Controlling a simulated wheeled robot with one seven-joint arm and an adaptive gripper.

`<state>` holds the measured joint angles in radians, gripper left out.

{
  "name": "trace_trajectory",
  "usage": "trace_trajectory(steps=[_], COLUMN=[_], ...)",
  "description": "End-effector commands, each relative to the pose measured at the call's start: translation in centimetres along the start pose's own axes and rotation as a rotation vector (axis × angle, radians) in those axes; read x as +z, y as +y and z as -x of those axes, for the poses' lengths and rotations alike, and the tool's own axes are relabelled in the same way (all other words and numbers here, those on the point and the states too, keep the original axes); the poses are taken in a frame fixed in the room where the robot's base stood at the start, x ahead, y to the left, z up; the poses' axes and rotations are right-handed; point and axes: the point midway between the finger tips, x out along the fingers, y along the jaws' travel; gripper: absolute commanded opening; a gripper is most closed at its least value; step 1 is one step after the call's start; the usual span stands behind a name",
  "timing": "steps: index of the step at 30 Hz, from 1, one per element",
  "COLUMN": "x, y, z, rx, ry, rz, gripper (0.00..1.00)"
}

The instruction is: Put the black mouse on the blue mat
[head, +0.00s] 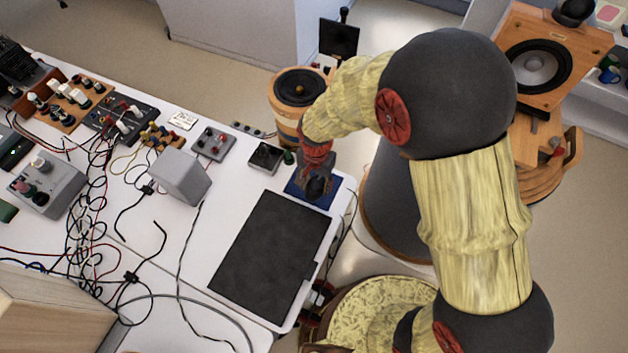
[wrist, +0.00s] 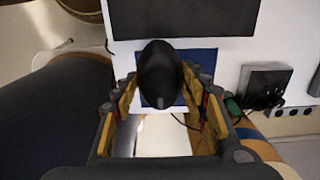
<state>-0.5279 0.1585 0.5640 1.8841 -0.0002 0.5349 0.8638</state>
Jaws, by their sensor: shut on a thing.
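The black mouse (wrist: 160,72) is between the two fingers of my gripper (wrist: 160,84) in the wrist view, and the gripper is shut on it. The blue mat (wrist: 206,60) lies behind and below the mouse, which covers its middle. In the head view my gripper (head: 318,180) is over the blue mat (head: 328,200), at the table's right edge. The mouse is hard to tell from the dark gripper there. I cannot tell whether the mouse touches the mat or hangs just above it.
A large black pad (head: 268,255) lies on the white table in front of the mat. A small dark box (head: 265,157) and a grey wedge-shaped box (head: 182,177) stand to the left. Loose cables (head: 95,190) cover the left side. A round speaker (head: 300,88) stands behind.

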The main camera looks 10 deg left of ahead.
Motion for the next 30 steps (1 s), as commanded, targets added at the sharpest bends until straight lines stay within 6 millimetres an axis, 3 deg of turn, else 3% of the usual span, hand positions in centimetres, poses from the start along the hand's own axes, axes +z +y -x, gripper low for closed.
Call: trace_trajectory(steps=[6,12,19,24,30], x=[-3.3,-4.9,-5.7,-5.6,-5.6], y=[-1.9,-3.0,-3.4,-3.4,-3.4], z=[-3.8,-5.8,-6.9,-9.5,-9.7], rx=[0.002,0.0,0.001,0.002,-0.001], ry=[-0.002,0.0,-0.001,-0.002,0.001], rz=[0.0,0.0,0.0,0.0,0.0], gripper=[0.18,0.18,0.18,0.18,0.18])
